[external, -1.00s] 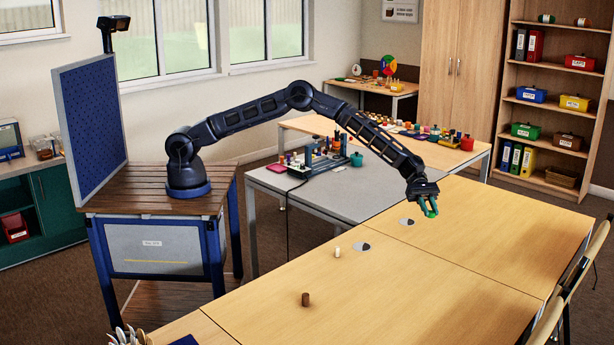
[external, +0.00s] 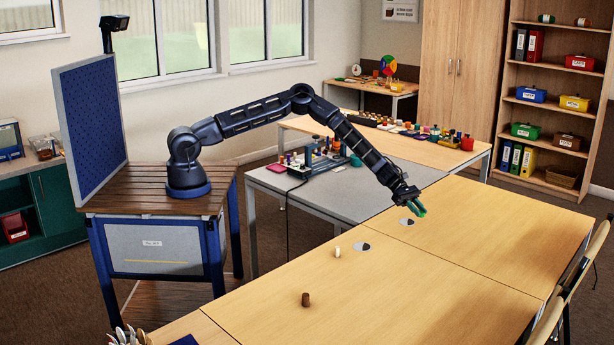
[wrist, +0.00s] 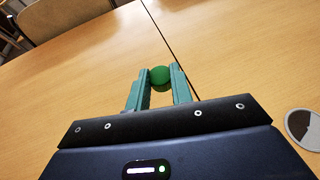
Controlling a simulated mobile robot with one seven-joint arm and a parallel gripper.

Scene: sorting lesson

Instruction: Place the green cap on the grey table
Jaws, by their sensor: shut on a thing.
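The green cap (wrist: 159,77) is pinched between the two teal fingertips of my gripper (wrist: 160,84) in the wrist view. In the external view my gripper (external: 418,210) holds it above the wooden tables, near the seam between them, and the cap is small and partly hidden by the fingers there. The grey table (external: 262,178) stands to the left of my gripper, between my base and the wooden tables. A machine and several small items stand on its far part, and its near right part is bare.
A brown cylinder (external: 306,299) and a cream one (external: 337,252) stand on the near wooden table (external: 420,290). Round grey-and-white discs (external: 362,246) lie flat on the wooden tables. A teal pot (external: 356,160) sits on the grey table's far right part.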

